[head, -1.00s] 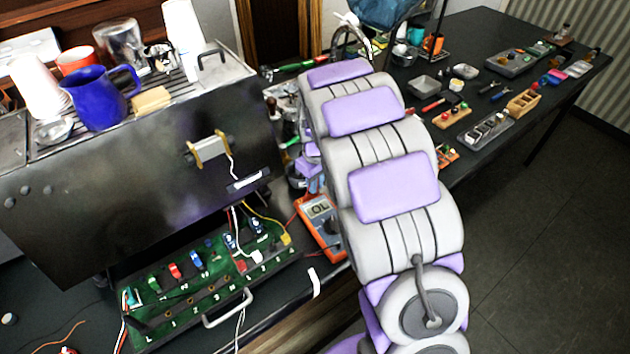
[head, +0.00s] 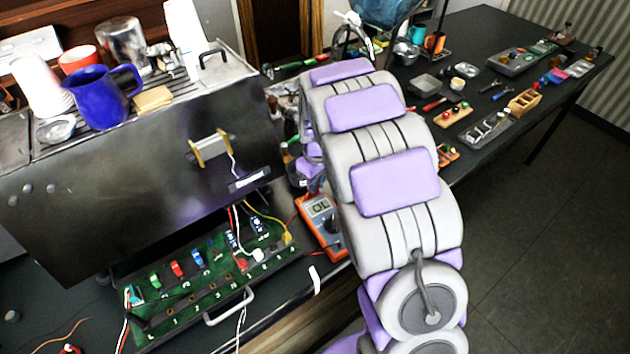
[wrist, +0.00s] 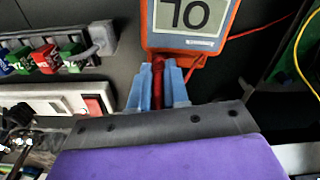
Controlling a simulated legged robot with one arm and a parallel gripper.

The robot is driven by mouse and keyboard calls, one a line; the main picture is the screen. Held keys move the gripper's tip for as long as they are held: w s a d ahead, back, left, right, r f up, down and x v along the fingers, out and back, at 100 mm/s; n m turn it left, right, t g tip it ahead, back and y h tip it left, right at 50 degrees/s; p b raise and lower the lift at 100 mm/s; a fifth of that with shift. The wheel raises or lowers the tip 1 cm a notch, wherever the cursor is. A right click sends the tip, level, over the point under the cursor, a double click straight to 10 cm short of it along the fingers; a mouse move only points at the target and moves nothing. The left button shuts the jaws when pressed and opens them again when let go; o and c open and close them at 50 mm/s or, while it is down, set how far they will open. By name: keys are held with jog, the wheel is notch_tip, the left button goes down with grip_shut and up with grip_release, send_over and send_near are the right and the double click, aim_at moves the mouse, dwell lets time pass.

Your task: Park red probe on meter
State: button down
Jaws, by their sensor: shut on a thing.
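The orange meter (head: 322,222) stands on the bench between the green terminal board and my arm, its display reading "OL". In the wrist view the meter (wrist: 232,30) is just beyond my fingertips, with its display upside down. My gripper (wrist: 158,78) has blue fingers shut on the red probe (wrist: 158,66), which lies between them and points toward the meter's edge. I cannot tell whether the probe touches the meter. A red lead (wrist: 262,30) runs beside the meter. In the head view my arm hides the gripper and probe.
The green terminal board (head: 205,280) with a handle and wires lies left of the meter, below the steel brewer (head: 130,185). In the wrist view a white power strip (wrist: 55,98) and coloured connectors (wrist: 45,58) lie to the left. Tools and trays cover the far table.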

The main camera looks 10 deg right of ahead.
jog(key=c, duration=1)
grip_release()
jog(key=shift+c, duration=0.2)
notch_tip(320, 180, up, 17)
jog(key=p, duration=0.3)
jog(key=shift+s+d+r, duration=0.15)
jog(key=shift+s+d, duration=0.05)
jog(key=shift+s, duration=0.1)
jog(key=s+m+g, duration=0.2)
jog(key=s+m, duration=0.4)
jog(key=s, duration=3.1)
jog(key=shift+s+a, duration=0.35)
jog(key=shift+s, duration=0.05)
